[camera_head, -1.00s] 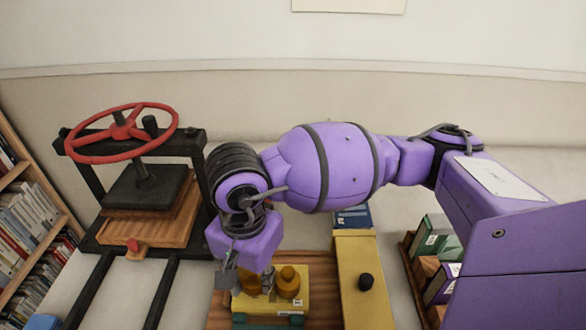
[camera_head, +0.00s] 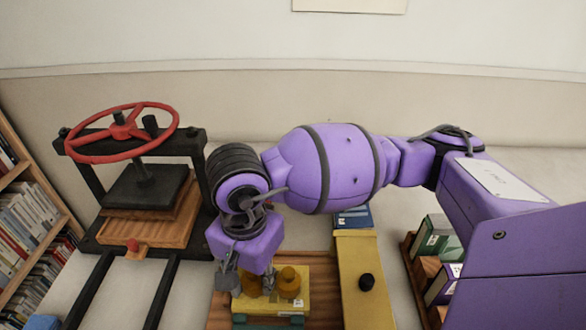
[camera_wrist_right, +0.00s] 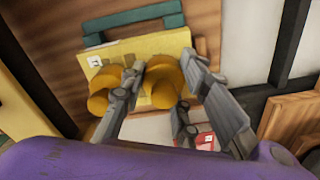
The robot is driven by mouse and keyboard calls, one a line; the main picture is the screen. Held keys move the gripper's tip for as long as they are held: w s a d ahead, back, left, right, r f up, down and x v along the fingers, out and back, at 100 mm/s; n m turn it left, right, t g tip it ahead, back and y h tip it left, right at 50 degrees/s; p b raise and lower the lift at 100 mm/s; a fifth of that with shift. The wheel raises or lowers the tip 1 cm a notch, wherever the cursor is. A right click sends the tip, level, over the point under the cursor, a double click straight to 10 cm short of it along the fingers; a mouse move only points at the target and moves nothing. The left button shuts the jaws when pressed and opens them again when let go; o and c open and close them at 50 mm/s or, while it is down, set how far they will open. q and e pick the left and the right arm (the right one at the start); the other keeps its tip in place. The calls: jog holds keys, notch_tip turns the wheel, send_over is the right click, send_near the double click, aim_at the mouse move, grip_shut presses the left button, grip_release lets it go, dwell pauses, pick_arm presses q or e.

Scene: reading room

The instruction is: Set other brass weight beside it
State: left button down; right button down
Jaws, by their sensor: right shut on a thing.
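Two brass weights sit close together over a yellow book. The left brass weight (camera_head: 251,286) is between the fingers of my right gripper (camera_head: 248,283), which is shut on it. The other brass weight (camera_head: 289,283) stands upright on the yellow book (camera_head: 303,299), just right of the gripper. In the right wrist view, the held weight (camera_wrist_right: 162,84) is between my right gripper's fingers (camera_wrist_right: 165,92), with the other weight (camera_wrist_right: 102,92) to its left. I cannot tell whether the held weight touches the book. My left gripper is out of view.
A teal-green book (camera_head: 268,322) lies under the yellow one on a wooden board (camera_head: 219,312). A press with a red wheel (camera_head: 122,132) is at the left. A book rack (camera_head: 416,276) is at the right.

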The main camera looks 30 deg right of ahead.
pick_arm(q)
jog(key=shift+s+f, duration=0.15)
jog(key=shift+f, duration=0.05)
pick_arm(e)
jog(key=c, duration=1.3)
grip_release()
jog(key=shift+o, duration=0.2)
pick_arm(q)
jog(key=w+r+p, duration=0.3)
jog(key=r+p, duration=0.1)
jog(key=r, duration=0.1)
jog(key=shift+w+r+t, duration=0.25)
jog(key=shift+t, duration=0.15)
pick_arm(e)
jog(key=shift+r, duration=4.5)
